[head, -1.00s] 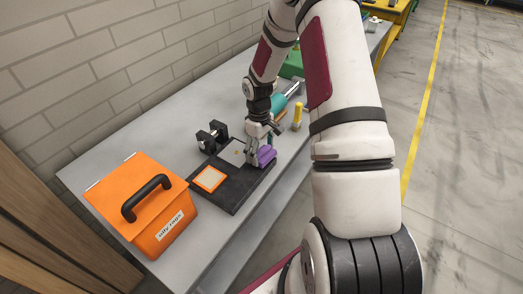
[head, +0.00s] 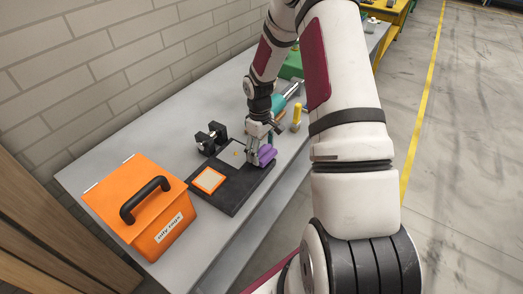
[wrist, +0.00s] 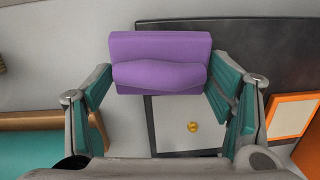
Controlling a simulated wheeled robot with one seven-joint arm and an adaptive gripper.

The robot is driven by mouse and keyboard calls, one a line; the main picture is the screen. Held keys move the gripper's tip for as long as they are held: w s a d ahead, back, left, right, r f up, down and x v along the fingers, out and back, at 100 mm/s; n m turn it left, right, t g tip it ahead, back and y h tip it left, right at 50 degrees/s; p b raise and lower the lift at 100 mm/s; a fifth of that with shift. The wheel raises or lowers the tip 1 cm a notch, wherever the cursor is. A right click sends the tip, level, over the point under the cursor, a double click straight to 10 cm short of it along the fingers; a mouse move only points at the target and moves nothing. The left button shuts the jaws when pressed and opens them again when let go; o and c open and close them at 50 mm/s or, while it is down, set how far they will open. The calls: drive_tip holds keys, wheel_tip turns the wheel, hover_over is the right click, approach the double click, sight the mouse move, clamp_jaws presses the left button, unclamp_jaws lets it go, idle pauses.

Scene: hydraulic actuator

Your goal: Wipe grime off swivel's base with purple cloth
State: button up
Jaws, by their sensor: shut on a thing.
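My gripper (head: 256,148) is shut on the purple cloth (head: 267,155), above the right part of a black board (head: 235,192). In the wrist view, the folded cloth (wrist: 160,50) sits between the teal finger pads of my gripper (wrist: 160,75). A pale square plate (wrist: 165,110) on the board carries a small yellow-brown spot (wrist: 193,126), just beyond the cloth's edge. Whether the cloth touches the surface is unclear. A black bracket-like part (head: 212,138) stands behind the board. Which part is the swivel is not certain.
An orange lidded box (head: 143,205) stands left on the grey bench (head: 100,150). An orange-framed square (head: 208,180) lies on the board. A teal cylinder (head: 280,103) and a yellow-topped part (head: 297,117) lie beyond my gripper. A brick wall borders the bench.

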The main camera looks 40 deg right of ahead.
drive_tip(key=shift+s+a+f+p, duration=0.1)
drive_tip(key=shift+s+a+p, duration=0.1)
drive_tip(key=shift+a, duration=0.3)
drive_tip(key=shift+s+a+p, duration=0.1)
drive_tip(key=shift+s+a, duration=0.05)
drive_tip(key=shift+a, duration=0.3)
drive_tip(key=shift+w+d+f+b, duration=0.1)
drive_tip(key=shift+w+d+b, duration=0.15)
drive_tip(key=shift+d, duration=0.35)
drive_tip(key=shift+w+d+f+b, duration=0.1)
drive_tip(key=shift+w+d+b, duration=0.1)
drive_tip(key=shift+d, duration=0.35)
drive_tip(key=shift+s+a+r+p, duration=0.1)
drive_tip(key=shift+s+a+p, duration=0.2)
drive_tip(key=shift+a, duration=0.3)
drive_tip(key=shift+s+a+r+p, duration=0.15)
drive_tip(key=shift+s+a, duration=0.1)
drive_tip(key=shift+a, duration=0.35)
drive_tip(key=shift+w+d, duration=0.3)
drive_tip(key=shift+d, duration=0.3)
drive_tip(key=shift+r+p, duration=0.8)
drive_tip(key=shift+r, duration=2.75)
